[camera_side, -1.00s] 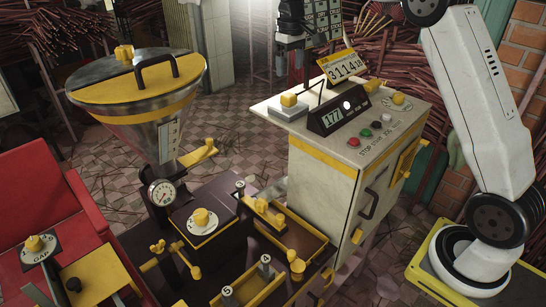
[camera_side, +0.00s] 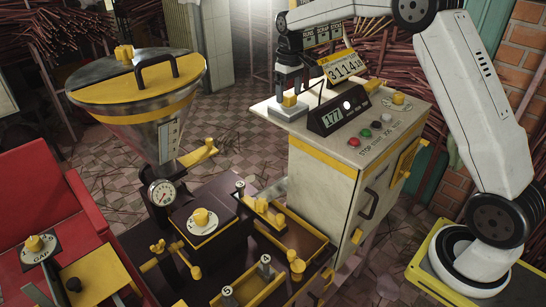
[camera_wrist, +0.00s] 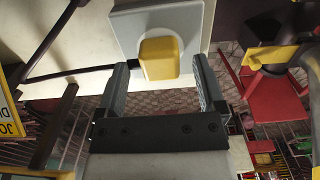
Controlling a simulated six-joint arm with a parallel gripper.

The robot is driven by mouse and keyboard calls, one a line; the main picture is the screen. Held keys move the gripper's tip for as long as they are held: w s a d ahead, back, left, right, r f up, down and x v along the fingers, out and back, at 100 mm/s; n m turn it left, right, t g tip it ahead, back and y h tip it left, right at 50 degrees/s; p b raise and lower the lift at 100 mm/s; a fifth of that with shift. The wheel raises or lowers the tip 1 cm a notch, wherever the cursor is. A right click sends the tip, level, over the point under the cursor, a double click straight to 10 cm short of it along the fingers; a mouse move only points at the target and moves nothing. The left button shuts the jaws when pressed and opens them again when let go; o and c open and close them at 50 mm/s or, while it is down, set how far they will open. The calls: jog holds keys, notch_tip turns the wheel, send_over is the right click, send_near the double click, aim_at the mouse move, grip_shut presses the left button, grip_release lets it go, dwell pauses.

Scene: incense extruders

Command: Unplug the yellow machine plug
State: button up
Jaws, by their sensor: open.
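The yellow plug (camera_side: 289,100) is a small rounded block on a pale grey socket plate (camera_side: 280,112) at the left end of the cabinet top. My gripper (camera_side: 291,90) points down at the plug with its fingers open. In the wrist view the plug (camera_wrist: 159,57) shows between the two dark fingers of my gripper (camera_wrist: 161,70), with a gap on each side; the left gap looks narrower. The grey plate (camera_wrist: 190,20) lies behind it. A black cord (camera_wrist: 85,71) runs left from the plug. The contact between plug and plate is hidden.
The display box (camera_side: 331,119) reading 177 and the yellow job sign (camera_side: 342,67) stand close right of the plug. Coloured buttons (camera_side: 365,132) lie beyond. The cabinet (camera_side: 340,180) edge is near the plug; a steel hopper (camera_side: 140,105) stands left, apart.

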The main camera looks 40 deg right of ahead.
jog(key=shift+f, duration=0.75)
dwell(0.6)
grip_shut()
jog(key=shift+r, duration=0.25)
jog(key=shift+r, duration=0.35)
jog(key=shift+r, duration=0.35)
jog(key=shift+r, duration=0.75)
jog(key=shift+r, duration=0.3)
